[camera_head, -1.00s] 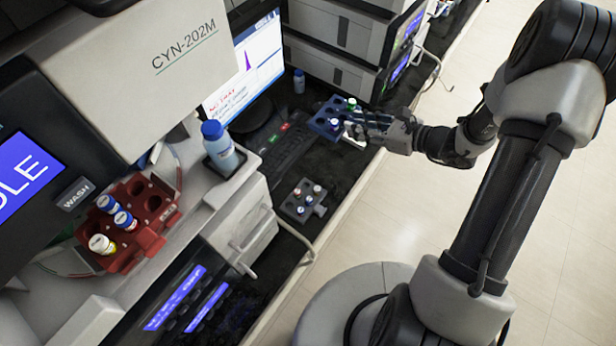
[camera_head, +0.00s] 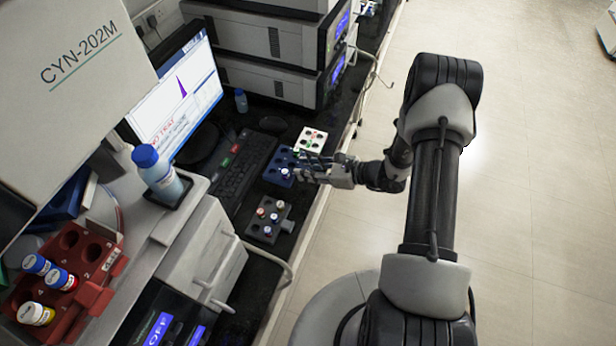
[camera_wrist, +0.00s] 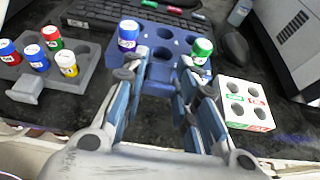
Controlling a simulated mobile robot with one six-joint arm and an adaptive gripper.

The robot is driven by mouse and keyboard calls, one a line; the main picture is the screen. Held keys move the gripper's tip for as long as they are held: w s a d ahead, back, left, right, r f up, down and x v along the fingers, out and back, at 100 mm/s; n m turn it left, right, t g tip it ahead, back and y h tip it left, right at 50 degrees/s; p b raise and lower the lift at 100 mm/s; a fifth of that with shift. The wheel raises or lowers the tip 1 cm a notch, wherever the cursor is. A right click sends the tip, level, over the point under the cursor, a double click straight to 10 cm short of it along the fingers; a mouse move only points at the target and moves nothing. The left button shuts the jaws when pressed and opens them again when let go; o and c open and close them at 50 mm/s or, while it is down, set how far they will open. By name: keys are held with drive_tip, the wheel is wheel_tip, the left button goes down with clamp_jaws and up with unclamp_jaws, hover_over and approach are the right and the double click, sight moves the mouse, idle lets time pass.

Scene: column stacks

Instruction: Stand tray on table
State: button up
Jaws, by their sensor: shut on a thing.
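The blue tray (camera_head: 281,168) is at the front part of the dark bench top, at or just above the surface; I cannot tell if there is a gap.
A grey rack (camera_head: 268,220) with several vials stands nearer, and a white block (camera_head: 310,140) stands just beyond the blue tray. The keyboard (camera_head: 240,168) lies to the left. A bottle (camera_head: 158,172) and a red rack (camera_head: 95,265) are further left.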

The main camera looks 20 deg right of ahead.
sight(308, 184)
wheel_tip(308, 184, down, 4)
drive_tip(key=shift+r+b, duration=0.2)
drive_tip(key=shift+b, duration=0.25)
drive_tip(key=shift+f+b, duration=0.6)
drive_tip(key=shift+b, duration=0.05)
drive_tip(key=o, duration=1.1)
